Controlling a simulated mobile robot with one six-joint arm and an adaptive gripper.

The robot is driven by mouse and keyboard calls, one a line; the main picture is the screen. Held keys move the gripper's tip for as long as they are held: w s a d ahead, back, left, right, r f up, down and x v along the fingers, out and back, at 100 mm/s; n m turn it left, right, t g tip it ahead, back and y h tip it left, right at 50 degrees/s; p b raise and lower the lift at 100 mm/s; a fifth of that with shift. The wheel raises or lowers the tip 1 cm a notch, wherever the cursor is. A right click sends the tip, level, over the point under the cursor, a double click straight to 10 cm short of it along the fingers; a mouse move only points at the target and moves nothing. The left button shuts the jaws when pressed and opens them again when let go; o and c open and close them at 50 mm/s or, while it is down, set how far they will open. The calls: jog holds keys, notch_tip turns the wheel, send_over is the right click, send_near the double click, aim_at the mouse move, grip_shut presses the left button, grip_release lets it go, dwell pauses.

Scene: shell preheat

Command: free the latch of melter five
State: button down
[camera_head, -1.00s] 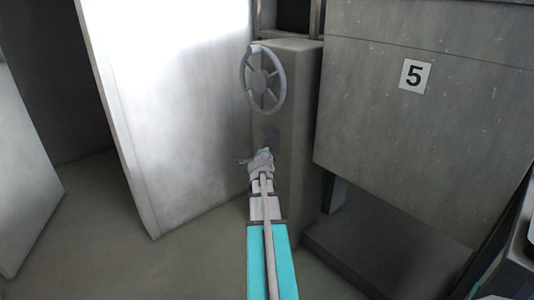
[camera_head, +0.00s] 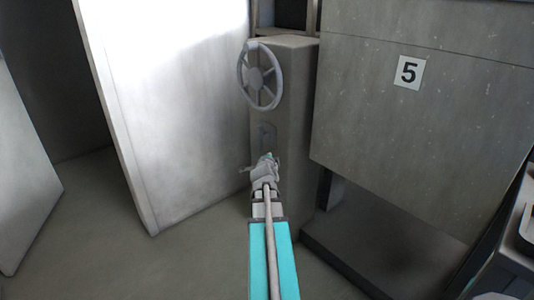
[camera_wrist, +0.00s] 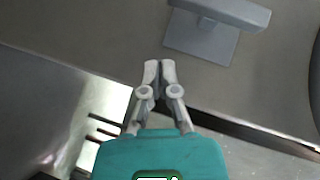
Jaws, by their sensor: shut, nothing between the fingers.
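Melter five's number plate (camera_head: 409,72) shows a black 5 on the large grey panel (camera_head: 420,140). Left of the panel stands a grey post with a spoked handwheel (camera_head: 261,76). Below the wheel is a small grey latch plate (camera_head: 268,134). In the wrist view, a grey latch bar (camera_wrist: 232,11) stands out from its square plate (camera_wrist: 202,38). My gripper (camera_head: 268,157) is just below the latch plate in the head view. In the wrist view my gripper (camera_wrist: 160,66) is shut and empty, with its fingertips apart from the bar and plate.
A large pale panel (camera_head: 170,110) stands close to the left of the post. Another pale panel (camera_head: 20,180) is at the far left. A dark low ledge (camera_head: 350,240) lies under the melter's front. Bare floor (camera_head: 110,225) shows at lower left.

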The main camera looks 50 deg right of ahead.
jog(key=f+v, duration=0.1)
jog(key=v, duration=0.5)
jog(key=shift+s+a+f, duration=0.2)
jog(key=shift+s+a, duration=0.05)
dwell(0.5)
jog(key=w+a+f+n+g+y+p, duration=0.1)
jog(key=w+a+f+n+y, duration=0.2)
jog(key=a, duration=0.6)
jog(key=w+a+f+n+g+y+p, duration=0.1)
jog(key=w+a+f+n+y, duration=0.1)
jog(key=w+a+n, duration=0.5)
jog(key=w+a+f+n+y+p, duration=0.1)
jog(key=w+a+f+n+y, duration=0.15)
jog(key=a, duration=0.75)
jog(key=s+a+f+n+g+y+p, duration=0.1)
jog(key=s+a+n+g+y, duration=0.15)
jog(key=a+n, duration=0.8)
jog(key=s+a+n+g+y+p, duration=0.1)
jog(key=s+a+n+g+y, duration=0.2)
jog(key=a, duration=1.4)
notch_tip(320, 180, up, 38)
jog(key=w+n+p, duration=0.1)
jog(key=p, duration=3.7)
jog(key=shift+a, duration=0.25)
